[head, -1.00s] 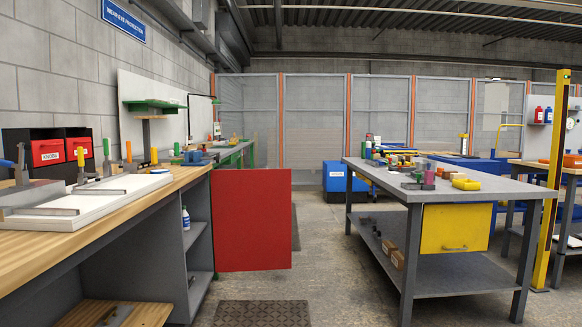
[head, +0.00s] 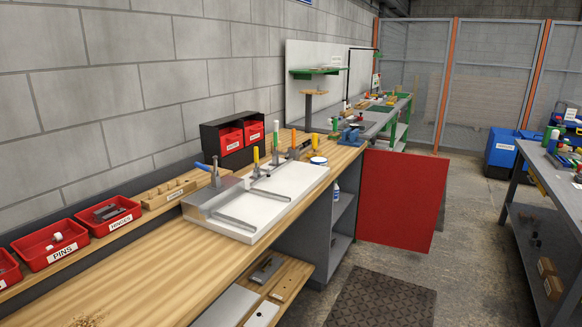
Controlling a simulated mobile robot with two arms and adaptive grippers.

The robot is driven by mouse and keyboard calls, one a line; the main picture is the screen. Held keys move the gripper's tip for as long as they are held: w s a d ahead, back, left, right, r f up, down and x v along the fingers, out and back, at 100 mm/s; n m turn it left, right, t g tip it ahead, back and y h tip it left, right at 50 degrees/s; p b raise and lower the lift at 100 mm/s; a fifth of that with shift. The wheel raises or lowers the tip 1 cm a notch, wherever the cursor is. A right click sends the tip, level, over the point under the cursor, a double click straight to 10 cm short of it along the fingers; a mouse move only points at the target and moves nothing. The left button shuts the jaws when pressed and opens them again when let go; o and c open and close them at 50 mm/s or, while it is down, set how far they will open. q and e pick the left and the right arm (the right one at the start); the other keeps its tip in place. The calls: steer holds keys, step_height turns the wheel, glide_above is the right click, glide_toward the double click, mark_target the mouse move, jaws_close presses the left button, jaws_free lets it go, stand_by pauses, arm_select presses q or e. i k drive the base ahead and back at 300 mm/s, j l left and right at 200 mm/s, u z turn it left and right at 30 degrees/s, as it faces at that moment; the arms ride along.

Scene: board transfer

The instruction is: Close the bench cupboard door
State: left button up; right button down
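The bench cupboard door (head: 402,200) is a flat red panel. It stands open, sticking out to the right from the far end of the wooden bench (head: 110,285). The cupboard's grey shelves (head: 341,205) show in the opening beside it, with a small white and blue bottle (head: 336,192) on one. The door's hinge edge is at its left, by the bench end. No handle shows on the face I see. Neither of my grippers is in view.
A dark floor mat (head: 380,302) lies in front of the cupboard. A grey metal table (head: 548,185) stands at the right, with a floor aisle between. A white board with clamps (head: 285,195) and red bins (head: 52,244) sit on the bench.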

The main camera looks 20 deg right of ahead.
mark_target(401, 195)
steer(key=i+l, duration=0.3)
steer(key=l, duration=0.15)
steer(key=i+l, duration=0.3)
steer(key=l, duration=0.15)
steer(key=i+l, duration=0.55)
steer(key=l, duration=0.3)
steer(key=i+l+u, duration=0.1)
steer(key=i+l, duration=0.2)
steer(key=l, duration=0.15)
